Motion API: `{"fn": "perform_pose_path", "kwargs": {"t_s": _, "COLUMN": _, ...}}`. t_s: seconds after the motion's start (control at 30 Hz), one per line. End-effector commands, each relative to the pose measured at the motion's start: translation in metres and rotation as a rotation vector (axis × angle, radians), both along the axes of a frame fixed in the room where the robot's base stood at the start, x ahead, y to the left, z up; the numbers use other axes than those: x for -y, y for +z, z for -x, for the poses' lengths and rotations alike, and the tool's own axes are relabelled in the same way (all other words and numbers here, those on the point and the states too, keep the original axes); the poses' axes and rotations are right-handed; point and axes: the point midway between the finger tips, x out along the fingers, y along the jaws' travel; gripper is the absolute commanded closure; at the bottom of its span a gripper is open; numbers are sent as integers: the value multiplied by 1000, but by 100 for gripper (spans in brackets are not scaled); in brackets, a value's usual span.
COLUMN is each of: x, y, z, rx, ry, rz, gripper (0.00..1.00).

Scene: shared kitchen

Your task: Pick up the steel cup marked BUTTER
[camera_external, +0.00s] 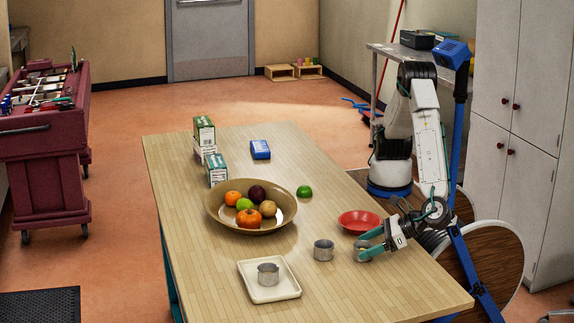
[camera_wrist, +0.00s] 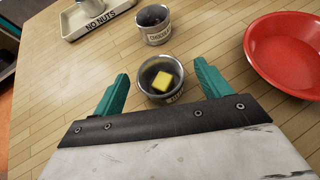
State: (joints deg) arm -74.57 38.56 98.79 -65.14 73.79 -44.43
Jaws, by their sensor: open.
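A steel cup holding a yellow block (camera_wrist: 161,82) is between my gripper's two fingertips in the wrist view. The label on its near side is partly cut off by my gripper, so I cannot read all of it. My gripper (camera_external: 361,245) is open, its teal fingers on either side of this cup with gaps showing in the wrist view. In the external view the cup is largely hidden by the fingers. A second steel cup (camera_external: 323,250) stands a little to the left; it also shows beyond in the wrist view (camera_wrist: 153,32), with a label too small to read surely.
A red bowl (camera_external: 359,222) is close by, behind my gripper; it also shows at the right in the wrist view (camera_wrist: 284,62). A cream tray (camera_external: 255,291) marked NO NUTS holds another steel cup (camera_external: 268,274). A fruit bowl (camera_external: 228,222) stands further left. The table's front right is clear.

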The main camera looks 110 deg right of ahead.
Motion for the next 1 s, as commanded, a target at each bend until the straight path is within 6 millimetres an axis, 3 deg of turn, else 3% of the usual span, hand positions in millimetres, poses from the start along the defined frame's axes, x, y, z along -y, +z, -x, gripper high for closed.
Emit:
{"fn": "perform_pose_path", "kwargs": {"t_s": 0.1, "x": 5, "y": -8, "z": -12, "rx": -2, "ry": -2, "rz": 2, "gripper": 24}}
{"fn": "perform_pose_path", "kwargs": {"t_s": 0.33, "x": 6, "y": -9, "z": -13, "rx": -1, "ry": 0, "rz": 1, "gripper": 24}}
{"fn": "perform_pose_path", "kwargs": {"t_s": 0.5, "x": 6, "y": -9, "z": -13, "rx": -1, "ry": -1, "rz": 0, "gripper": 71}}
{"fn": "perform_pose_path", "kwargs": {"t_s": 0.53, "x": 6, "y": -9, "z": -13, "rx": -1, "ry": -1, "rz": 0, "gripper": 75}}
{"fn": "perform_pose_path", "kwargs": {"t_s": 0.83, "x": 5, "y": -5, "z": -13, "rx": -1, "ry": 0, "rz": -1, "gripper": 75}}
{"fn": "perform_pose_path", "kwargs": {"t_s": 1.0, "x": 5, "y": 19, "z": -13, "rx": 0, "ry": 0, "rz": -5, "gripper": 75}}
